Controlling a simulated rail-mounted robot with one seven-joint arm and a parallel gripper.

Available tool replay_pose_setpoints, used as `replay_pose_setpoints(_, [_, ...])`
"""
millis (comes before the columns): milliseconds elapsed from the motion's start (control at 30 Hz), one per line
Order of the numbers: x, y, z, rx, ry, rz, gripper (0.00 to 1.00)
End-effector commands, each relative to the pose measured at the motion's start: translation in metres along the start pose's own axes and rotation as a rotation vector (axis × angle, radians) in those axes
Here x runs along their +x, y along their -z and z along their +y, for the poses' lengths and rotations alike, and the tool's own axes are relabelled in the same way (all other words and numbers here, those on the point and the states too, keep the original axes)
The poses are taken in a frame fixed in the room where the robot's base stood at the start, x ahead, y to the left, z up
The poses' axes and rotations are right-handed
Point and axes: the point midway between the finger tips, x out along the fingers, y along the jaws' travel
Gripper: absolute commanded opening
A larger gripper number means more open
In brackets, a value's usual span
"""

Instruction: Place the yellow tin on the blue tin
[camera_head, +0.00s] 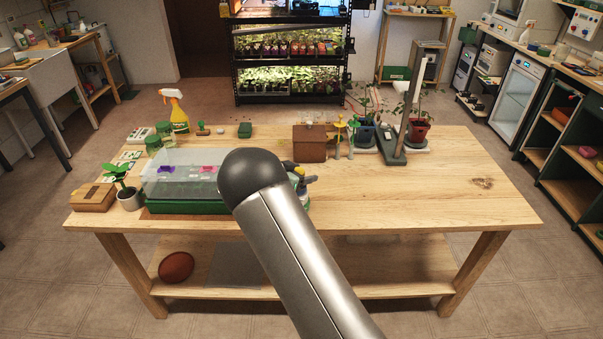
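I cannot make out a yellow tin or a blue tin in the head view. My arm rises from the bottom middle to a dark round joint and hides part of the table behind it.
The wooden table (455,190) is clear on its right. A brown box (309,143) and a red-potted plant (418,133) stand behind.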

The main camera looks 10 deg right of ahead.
Motion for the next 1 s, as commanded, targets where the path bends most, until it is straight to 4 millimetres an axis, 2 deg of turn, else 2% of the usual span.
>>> replay_pose_setpoints(367, [-0.006, 0.003, -0.001, 0.001, 0.002, 0.000, 0.63])
replay_pose_setpoints(467, [-0.022, 0.002, -0.001, 0.001, 0.004, -0.001, 0.63])
replay_pose_setpoints(800, [-0.093, 0.002, -0.001, 0.001, 0.003, -0.001, 0.63])
replay_pose_setpoints(1000, [-0.116, 0.003, 0.000, 0.000, 0.001, 0.000, 0.63])
